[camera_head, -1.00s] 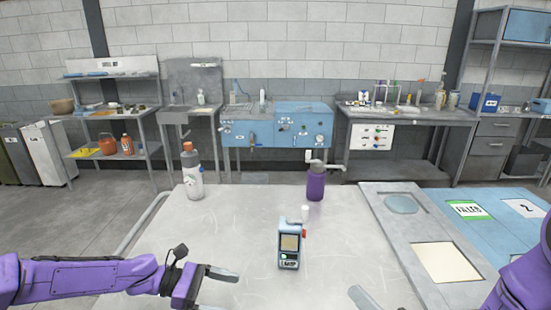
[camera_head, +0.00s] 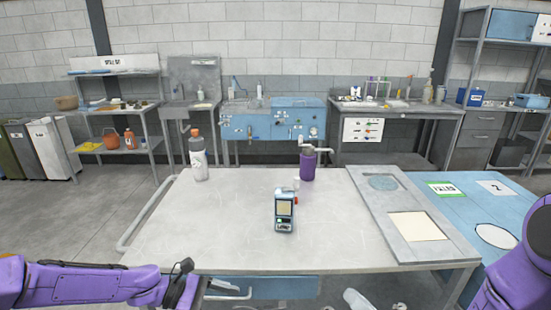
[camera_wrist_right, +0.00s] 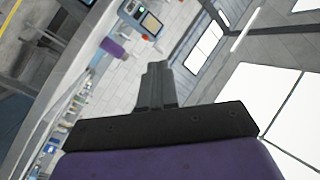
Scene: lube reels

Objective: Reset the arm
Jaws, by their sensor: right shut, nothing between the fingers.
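My right arm's purple link (camera_head: 515,265) fills the lower right corner. My left gripper (camera_head: 228,291) is at the bottom left of the head view, in front of the table's front edge, its fingers apart and empty. The grey table (camera_head: 245,235) lies ahead of both grippers.
A blue handheld device (camera_head: 284,212) stands on the table's middle. A white bottle with an orange cap (camera_head: 198,160) and a purple container (camera_head: 307,166) stand at its back. A grey panel (camera_head: 385,205) and blue surface (camera_head: 470,205) lie right. The table's front left is clear.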

